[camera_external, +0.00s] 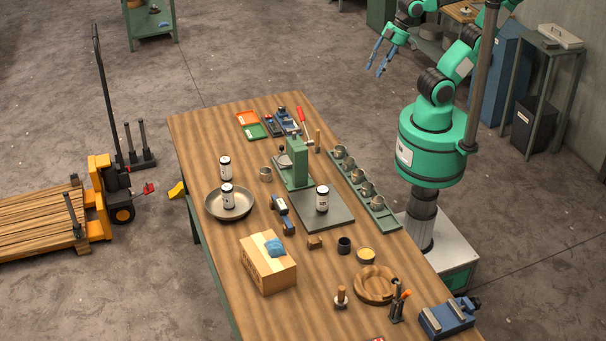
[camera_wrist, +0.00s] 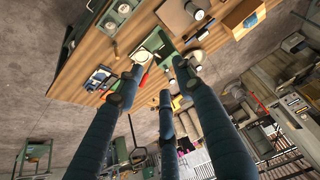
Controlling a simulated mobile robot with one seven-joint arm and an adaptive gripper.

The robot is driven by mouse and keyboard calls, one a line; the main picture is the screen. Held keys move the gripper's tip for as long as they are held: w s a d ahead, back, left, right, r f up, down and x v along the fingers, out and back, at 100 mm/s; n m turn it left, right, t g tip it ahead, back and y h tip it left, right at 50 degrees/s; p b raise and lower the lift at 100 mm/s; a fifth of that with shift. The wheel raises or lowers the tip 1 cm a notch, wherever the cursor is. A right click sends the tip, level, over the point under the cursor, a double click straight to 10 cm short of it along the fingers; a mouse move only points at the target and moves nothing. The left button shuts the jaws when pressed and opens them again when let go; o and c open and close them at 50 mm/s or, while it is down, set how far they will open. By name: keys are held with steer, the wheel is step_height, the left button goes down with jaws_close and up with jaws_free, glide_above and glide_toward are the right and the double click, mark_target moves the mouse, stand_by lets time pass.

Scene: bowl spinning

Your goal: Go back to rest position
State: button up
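My gripper (camera_external: 382,57) is raised at the top of the external view, past the table's far right corner and well clear of it. Its blue fingers are spread apart and empty. In the wrist view, the fingers (camera_wrist: 160,80) point towards the table, with nothing held between them. My green arm stands at the right of the table.
The wooden table (camera_external: 210,133) also holds a second can (camera_external: 225,168), a can (camera_external: 322,200) on a dark plate, a green press (camera_external: 297,165), a row of metal cups (camera_external: 364,190) and a cardboard box (camera_external: 268,266). A blue cabinet (camera_external: 498,80) stands right of my arm. Air around the gripper looks free.

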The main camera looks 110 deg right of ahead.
step_height(320, 180, down, 10)
steer(key=b, duration=0.8)
steer(key=shift+r, duration=0.2)
